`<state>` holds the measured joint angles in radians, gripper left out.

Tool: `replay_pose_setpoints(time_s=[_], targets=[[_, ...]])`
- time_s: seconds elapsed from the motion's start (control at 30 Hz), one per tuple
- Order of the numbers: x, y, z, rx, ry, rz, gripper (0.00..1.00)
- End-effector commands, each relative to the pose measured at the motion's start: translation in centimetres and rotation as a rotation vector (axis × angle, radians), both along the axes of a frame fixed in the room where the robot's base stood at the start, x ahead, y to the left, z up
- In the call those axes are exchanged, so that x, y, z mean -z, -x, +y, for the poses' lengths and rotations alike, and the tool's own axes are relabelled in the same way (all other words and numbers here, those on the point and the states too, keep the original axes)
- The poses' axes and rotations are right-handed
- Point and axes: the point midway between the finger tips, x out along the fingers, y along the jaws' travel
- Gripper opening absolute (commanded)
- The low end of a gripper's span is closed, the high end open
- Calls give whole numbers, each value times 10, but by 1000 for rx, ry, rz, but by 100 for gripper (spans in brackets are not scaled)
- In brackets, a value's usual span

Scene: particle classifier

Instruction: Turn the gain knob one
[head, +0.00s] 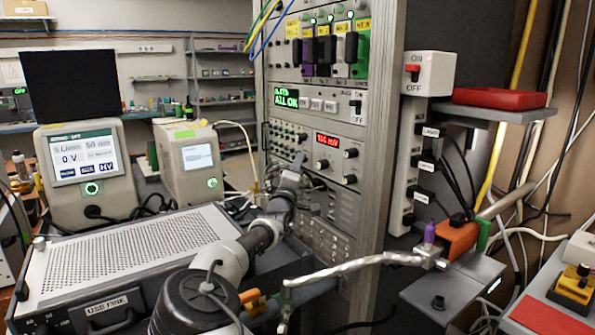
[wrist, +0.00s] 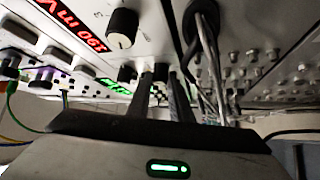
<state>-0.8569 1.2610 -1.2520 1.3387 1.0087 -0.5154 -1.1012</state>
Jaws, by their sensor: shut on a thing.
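A small knob (wrist: 160,73) on a grey instrument panel sits between the two fingers of my gripper (wrist: 163,88) in the wrist view. The gripper is shut on it, and the fingers hide much of it. In the head view my gripper (head: 297,168) reaches the rack panel below and left of a red mV display (head: 328,140). The red display also shows in the wrist view (wrist: 70,38), turned over. A larger black knob (wrist: 123,28) stands free close by. I cannot read which knob is labelled gain one.
More black knobs (head: 350,179) stand on the panel at the right. Cables (wrist: 212,60) hang from a plug beside my fingers. A silver pipe (head: 355,264) crosses in front.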

Motion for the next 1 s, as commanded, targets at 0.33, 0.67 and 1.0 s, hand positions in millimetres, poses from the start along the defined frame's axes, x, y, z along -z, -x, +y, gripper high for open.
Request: replay_pose_setpoints(time_s=[0.33,0.67,1.0], targets=[[2,-1,0,2,-26,-42,0],[1,-1,-1,2,-25,-43,22],[1,0,0,1,-25,-43,38]])
